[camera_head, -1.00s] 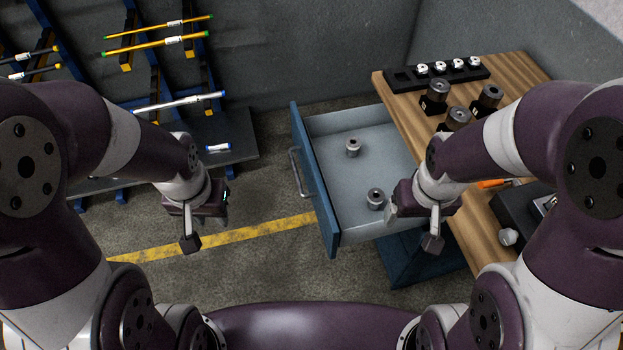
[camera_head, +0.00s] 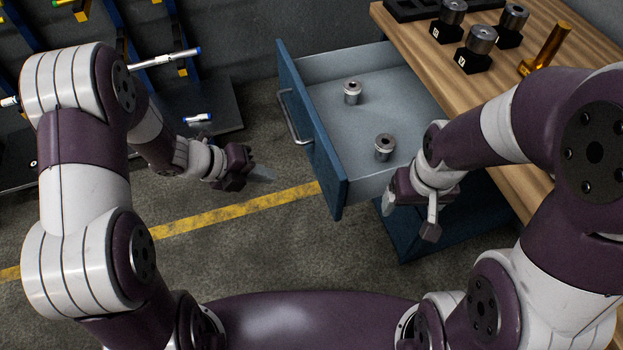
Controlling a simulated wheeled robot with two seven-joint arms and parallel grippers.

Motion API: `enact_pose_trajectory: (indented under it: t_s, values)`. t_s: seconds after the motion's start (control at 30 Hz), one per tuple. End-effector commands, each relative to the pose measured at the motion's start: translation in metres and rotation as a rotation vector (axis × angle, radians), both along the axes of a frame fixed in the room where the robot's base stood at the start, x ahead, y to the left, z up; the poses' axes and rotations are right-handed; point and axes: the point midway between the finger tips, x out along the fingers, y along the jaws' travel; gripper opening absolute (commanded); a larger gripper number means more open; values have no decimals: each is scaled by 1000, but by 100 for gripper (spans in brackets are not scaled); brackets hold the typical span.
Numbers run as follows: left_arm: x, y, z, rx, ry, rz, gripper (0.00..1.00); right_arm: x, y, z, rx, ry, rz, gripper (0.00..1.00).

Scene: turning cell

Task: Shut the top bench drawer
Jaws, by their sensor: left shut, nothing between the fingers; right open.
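The top bench drawer (camera_head: 372,84) is pulled out from the bench to the left, with a blue front (camera_head: 312,135) and a grey metal handle (camera_head: 291,117). Two metal collets lie inside: one further back (camera_head: 352,92) and one nearer (camera_head: 385,148). My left gripper (camera_head: 265,175) is shut and empty, left of the drawer front and apart from the handle, its fingers pointing right. My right gripper (camera_head: 411,212) is open and empty by the drawer's near side at the bench; whether it touches the drawer I cannot tell.
The wooden bench top (camera_head: 420,65) at right holds several metal cylinders on black blocks (camera_head: 478,50) and a brass-coloured tool (camera_head: 548,48). A rack with bars (camera_head: 165,58) stands at back left. The floor left of the drawer is clear, with a yellow line (camera_head: 235,210).

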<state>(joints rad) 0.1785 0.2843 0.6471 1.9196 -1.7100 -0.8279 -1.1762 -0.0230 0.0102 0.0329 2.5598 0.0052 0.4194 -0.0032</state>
Motion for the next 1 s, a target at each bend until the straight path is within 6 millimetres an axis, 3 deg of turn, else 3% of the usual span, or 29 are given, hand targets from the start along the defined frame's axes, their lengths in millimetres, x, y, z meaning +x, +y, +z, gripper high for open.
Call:
enact_pose_trajectory:
  t_s: [0.47,0.7,1.0]
  values:
    - [21,-65,-67,3,4,1,0,0,0,-22,0,1,0,81]
    - [32,-97,-66,4,1,3,0,0,0,-20,0,1,0,81]
    - [34,-104,-66,3,2,6,0,0,0,-20,0,1,0,81]
